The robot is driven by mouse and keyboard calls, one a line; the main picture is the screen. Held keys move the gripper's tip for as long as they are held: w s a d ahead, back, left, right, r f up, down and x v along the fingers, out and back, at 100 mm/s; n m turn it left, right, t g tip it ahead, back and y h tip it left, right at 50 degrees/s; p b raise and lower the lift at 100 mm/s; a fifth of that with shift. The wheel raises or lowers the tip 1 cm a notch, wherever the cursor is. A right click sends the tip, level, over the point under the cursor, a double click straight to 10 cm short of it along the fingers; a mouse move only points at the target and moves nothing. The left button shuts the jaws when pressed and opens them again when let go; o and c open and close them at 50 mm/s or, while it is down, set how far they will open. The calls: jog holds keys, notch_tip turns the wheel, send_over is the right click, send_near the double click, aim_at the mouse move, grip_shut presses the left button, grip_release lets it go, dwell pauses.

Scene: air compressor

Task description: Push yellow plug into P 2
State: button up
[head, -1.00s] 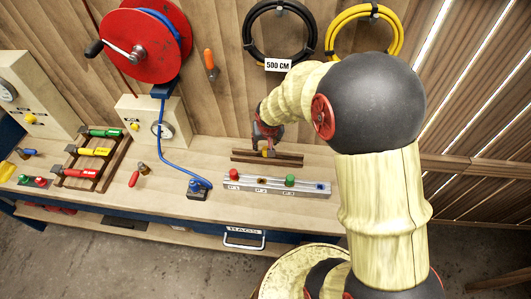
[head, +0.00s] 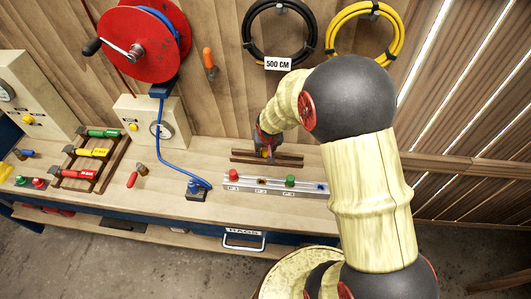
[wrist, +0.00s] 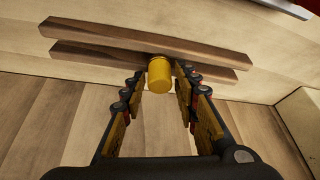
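The yellow plug (wrist: 159,74) stands at a dark wooden two-bar rack (wrist: 215,62) on the bench; in the head view my gripper mostly hides it. My gripper (head: 265,152) is low over the rack (head: 290,160). In the wrist view my gripper's fingers (wrist: 159,76) are apart, one on each side of the plug, with small gaps showing. The grey metal rail (head: 270,192) lies in front of the rack, with a red plug (head: 233,175) at its left and a green plug (head: 290,181) right of its middle. Its small labels are hard to read.
A blue plug fitting (head: 195,189) with a blue hose (head: 162,125) stands left of the rail. The bench is clear just right of the rail.

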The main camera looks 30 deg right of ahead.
jog(key=c, duration=0.6)
grip_shut()
jog(key=shift+r, duration=0.1)
jog(key=shift+r, duration=0.55)
notch_tip(320, 180, up, 2)
jog(key=shift+r+p, duration=0.2)
jog(key=shift+p, duration=0.35)
jog(key=s+a+r+p, duration=0.1)
jog(key=s+a+r, duration=0.75)
jog(key=s, duration=0.35)
jog(key=s+b+x, duration=0.1)
jog(key=b+x, duration=0.5)
jog(key=x, duration=0.1)
jog(key=shift+d+f+b, duration=0.3)
jog(key=shift+d+f, duration=0.1)
